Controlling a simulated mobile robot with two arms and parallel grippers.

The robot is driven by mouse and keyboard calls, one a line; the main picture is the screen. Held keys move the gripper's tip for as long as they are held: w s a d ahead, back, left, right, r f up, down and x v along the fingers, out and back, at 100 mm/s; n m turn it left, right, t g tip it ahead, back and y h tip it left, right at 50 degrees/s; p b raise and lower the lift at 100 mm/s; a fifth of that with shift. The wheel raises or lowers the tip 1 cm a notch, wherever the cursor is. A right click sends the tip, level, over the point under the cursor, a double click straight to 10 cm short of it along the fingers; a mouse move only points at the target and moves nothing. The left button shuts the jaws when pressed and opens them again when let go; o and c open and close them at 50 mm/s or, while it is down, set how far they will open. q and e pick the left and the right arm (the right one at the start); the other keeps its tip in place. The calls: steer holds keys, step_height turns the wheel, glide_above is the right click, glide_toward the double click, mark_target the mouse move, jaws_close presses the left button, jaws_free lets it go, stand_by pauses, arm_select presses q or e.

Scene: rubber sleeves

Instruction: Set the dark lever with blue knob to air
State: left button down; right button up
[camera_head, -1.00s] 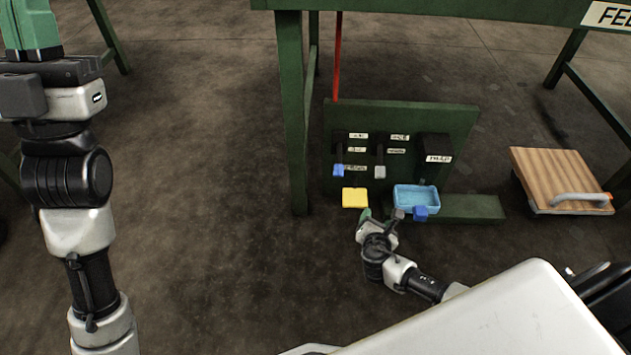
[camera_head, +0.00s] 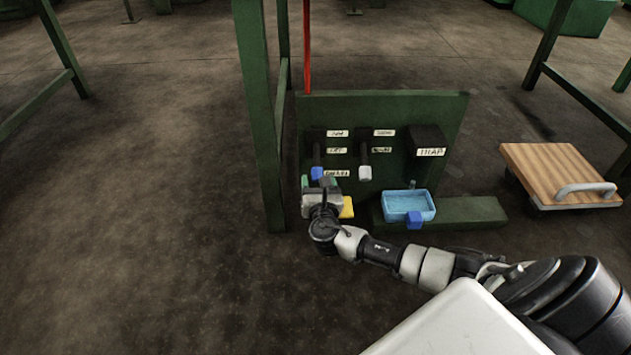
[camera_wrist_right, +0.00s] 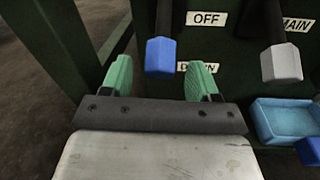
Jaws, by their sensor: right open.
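The dark lever with the blue knob (camera_head: 317,173) hangs down on the left of the green panel (camera_head: 390,183). In the right wrist view its blue knob (camera_wrist_right: 160,56) is ahead of my right gripper (camera_wrist_right: 160,80), seen between the two green fingers, and I see no contact. My right gripper (camera_head: 319,182) is open just below and in front of the knob in the head view. Labels show beside the lever; one reads OFF (camera_wrist_right: 206,19), and a lower one is partly hidden by a finger. My left gripper is not in view.
A second dark lever with a pale knob (camera_head: 365,173) hangs to the right. A TRAP box (camera_head: 428,138), a blue tray (camera_head: 408,204) and a yellow block (camera_head: 347,208) are near. A green table leg (camera_head: 262,130) stands close on the left. A wooden trolley (camera_head: 550,170) stands right.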

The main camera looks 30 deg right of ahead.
mark_target(317, 162)
steer(key=b+x, duration=0.1)
steer(key=x, duration=0.1)
steer(key=shift+w+d+f, duration=0.15)
steer(key=shift+w+f, duration=0.05)
steer(key=shift+w, duration=0.1)
steer(key=shift+w+d+r+b, duration=0.15)
steer(key=shift+w+d+b, duration=0.15)
steer(key=shift+w, duration=0.25)
jaws_close()
